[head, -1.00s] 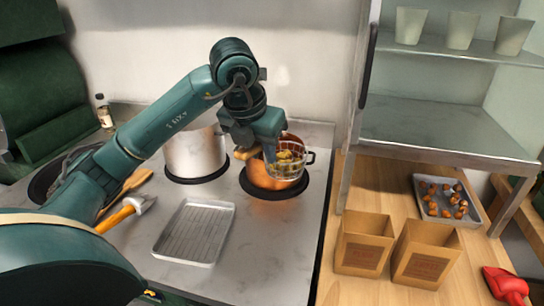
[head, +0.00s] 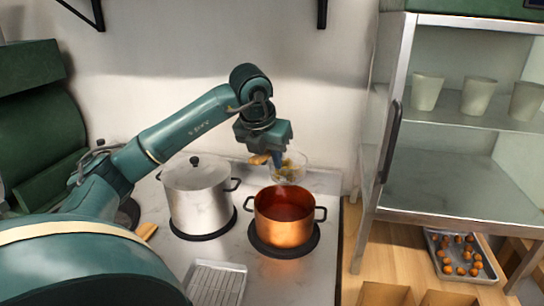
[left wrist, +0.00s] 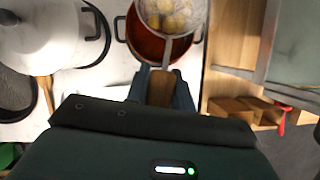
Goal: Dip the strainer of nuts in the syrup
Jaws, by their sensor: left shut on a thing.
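A wire strainer (head: 290,168) holds several yellow-brown nuts. It is raised above the copper pot (head: 284,228), clear of it in the head view. The pot stands on a round black burner and holds dark red syrup (head: 286,206). My left gripper (head: 266,155) is shut on the strainer's wooden handle. In the left wrist view, the handle sits between the fingers (left wrist: 160,90), and the strainer (left wrist: 172,16) overlaps the far part of the copper pot (left wrist: 130,38), cut by the top edge. My right gripper is not in view.
A lidded steel pot (head: 198,198) stands left of the copper pot. A wire rack tray (head: 215,282) lies in front on the counter. A metal shelf (head: 440,185) with pale cups is at the right, above a tray of chestnuts (head: 438,272). Paper boxes (head: 384,295) stand at the lower edge.

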